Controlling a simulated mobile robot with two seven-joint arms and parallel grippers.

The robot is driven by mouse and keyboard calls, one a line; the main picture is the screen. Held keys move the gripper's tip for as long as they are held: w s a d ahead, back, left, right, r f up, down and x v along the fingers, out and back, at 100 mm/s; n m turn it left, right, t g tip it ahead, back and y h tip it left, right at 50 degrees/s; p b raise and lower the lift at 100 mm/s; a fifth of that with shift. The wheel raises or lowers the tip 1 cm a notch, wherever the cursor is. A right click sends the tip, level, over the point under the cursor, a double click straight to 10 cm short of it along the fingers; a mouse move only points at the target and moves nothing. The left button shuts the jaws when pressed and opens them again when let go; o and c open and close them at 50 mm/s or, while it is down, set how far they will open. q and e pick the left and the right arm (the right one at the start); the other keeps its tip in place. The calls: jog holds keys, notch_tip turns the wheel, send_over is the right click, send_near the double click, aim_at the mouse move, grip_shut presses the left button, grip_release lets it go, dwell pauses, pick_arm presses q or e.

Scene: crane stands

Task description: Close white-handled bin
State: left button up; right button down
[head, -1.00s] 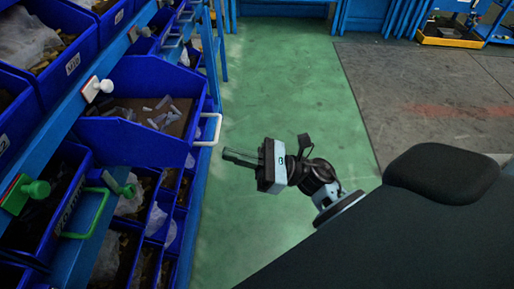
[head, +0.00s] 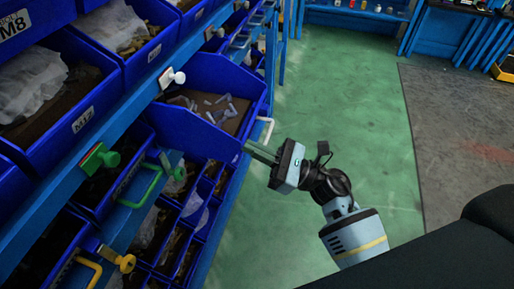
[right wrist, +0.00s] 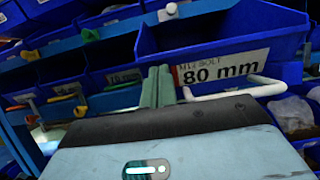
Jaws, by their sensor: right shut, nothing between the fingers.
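The white-handled bin (head: 222,78) is a blue bin sticking out of the rack, with small grey parts inside. Its white handle (head: 266,132) is on the front. In the right wrist view, the bin's front (right wrist: 225,35) carries an "80 mm" label, with the white handle (right wrist: 237,90) below it. My right gripper (head: 250,148) is shut and empty, its fingers pointing at the bin front. In the right wrist view its fingers (right wrist: 158,86) are just left of the handle; I cannot tell whether they touch the bin. My left gripper is not in view.
Other blue bins fill the rack on the left. A green handle (head: 150,186) and a yellow handle (head: 88,268) stick out below. The green floor (head: 340,105) to the right is clear.

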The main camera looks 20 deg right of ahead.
jog(key=b, duration=0.3)
send_near(174, 130)
jog(key=w+a+b, duration=0.4)
jog(key=w+a, duration=0.3)
jog(key=w, duration=0.1)
jog(key=shift+a, duration=0.2)
jog(key=shift+w+a+r, duration=0.1)
jog(key=shift+w+a, duration=0.15)
jog(key=shift+a, duration=0.15)
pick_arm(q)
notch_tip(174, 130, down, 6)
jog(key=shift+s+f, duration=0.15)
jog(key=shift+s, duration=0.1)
pick_arm(e)
jog(key=shift+r, duration=0.15)
jog(key=shift+r, duration=0.1)
